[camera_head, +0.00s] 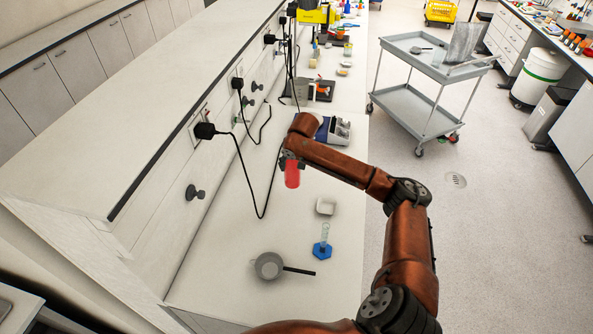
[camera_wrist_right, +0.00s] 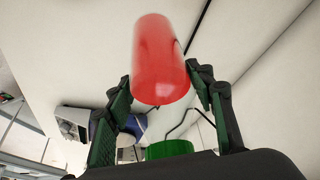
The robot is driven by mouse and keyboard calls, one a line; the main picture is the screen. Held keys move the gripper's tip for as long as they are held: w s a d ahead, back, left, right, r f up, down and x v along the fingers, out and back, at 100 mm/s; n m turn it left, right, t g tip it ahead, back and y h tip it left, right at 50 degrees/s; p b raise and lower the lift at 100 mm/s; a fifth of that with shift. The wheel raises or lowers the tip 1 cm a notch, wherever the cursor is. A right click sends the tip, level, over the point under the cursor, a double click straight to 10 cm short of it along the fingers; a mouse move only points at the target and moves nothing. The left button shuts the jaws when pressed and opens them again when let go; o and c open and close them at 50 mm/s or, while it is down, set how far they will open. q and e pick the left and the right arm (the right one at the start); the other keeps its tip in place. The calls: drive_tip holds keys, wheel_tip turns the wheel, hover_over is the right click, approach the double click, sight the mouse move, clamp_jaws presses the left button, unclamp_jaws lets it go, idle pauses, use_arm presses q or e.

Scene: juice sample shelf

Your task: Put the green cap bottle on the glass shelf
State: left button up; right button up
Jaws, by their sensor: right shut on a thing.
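The green cap bottle has a red body (camera_wrist_right: 160,60) and a green cap (camera_wrist_right: 168,149) in the wrist view. My right gripper (camera_wrist_right: 163,82) is shut on it, with one finger on each side and the cap towards the palm. In the head view the red body (camera_head: 292,174) hangs below my right gripper (camera_head: 290,157), over the white bench; the cap is hidden there. I cannot make out a glass shelf in either view. My left gripper is not in view.
A pan (camera_head: 268,266), a cylinder on a blue base (camera_head: 322,250) and a small white dish (camera_head: 326,206) stand on the near bench. A grey device (camera_head: 339,131) is behind my arm. Black cables (camera_head: 250,178) hang from wall sockets. A grey cart (camera_head: 430,60) stands right.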

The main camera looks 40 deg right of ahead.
drive_tip(key=d+f, duration=0.2)
drive_tip(key=shift+w+d+f, duration=0.25)
drive_tip(key=shift+w+f, duration=0.15)
drive_tip(key=shift+w+d+f, duration=0.2)
drive_tip(key=shift+f, duration=0.2)
drive_tip(key=shift+d+f+p, duration=0.1)
drive_tip(key=shift+f+p, duration=0.35)
drive_tip(key=shift+f, duration=1.15)
drive_tip(key=o, duration=1.3)
drive_tip(key=shift+s+f, duration=0.1)
drive_tip(key=shift+f, duration=0.05)
drive_tip(key=o, duration=0.4)
